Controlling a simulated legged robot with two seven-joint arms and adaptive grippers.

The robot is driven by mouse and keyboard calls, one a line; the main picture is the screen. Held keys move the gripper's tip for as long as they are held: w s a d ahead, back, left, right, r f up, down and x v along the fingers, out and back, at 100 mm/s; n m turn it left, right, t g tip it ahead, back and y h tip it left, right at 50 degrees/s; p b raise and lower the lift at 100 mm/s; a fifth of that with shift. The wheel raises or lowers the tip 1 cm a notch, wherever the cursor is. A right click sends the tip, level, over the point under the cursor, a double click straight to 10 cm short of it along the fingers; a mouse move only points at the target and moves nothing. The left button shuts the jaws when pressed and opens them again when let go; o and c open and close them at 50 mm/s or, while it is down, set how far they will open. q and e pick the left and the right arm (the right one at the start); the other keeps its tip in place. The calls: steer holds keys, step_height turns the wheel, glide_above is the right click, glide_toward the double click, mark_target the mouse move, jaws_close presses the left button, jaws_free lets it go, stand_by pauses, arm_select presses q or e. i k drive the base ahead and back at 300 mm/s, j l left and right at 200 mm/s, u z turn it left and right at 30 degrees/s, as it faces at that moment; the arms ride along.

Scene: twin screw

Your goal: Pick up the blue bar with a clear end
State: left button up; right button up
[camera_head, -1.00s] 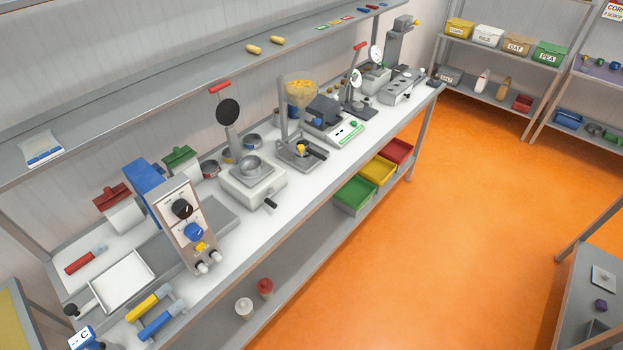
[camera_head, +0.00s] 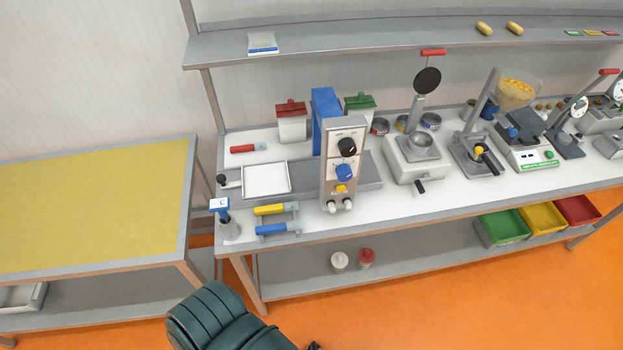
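The blue bar (camera_head: 271,229) lies near the front left edge of the white worktop, with a pale, clear-looking end on its right. A yellow bar (camera_head: 269,210) of similar form lies just behind it, also with a pale end. I cannot make out either gripper in this view.
A blue-topped stand marked C (camera_head: 220,208) is left of the bars; a white tray (camera_head: 266,179) is behind them. A machine with knobs (camera_head: 342,170) stands to their right. A yellow-topped table (camera_head: 90,205) is at left. Orange floor lies in front.

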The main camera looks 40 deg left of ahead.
mark_target(291, 226)
steer(key=u, duration=0.4)
steer(key=j+u, duration=0.1)
steer(key=u, duration=0.75)
steer(key=i+u, duration=0.1)
steer(key=u, duration=0.3)
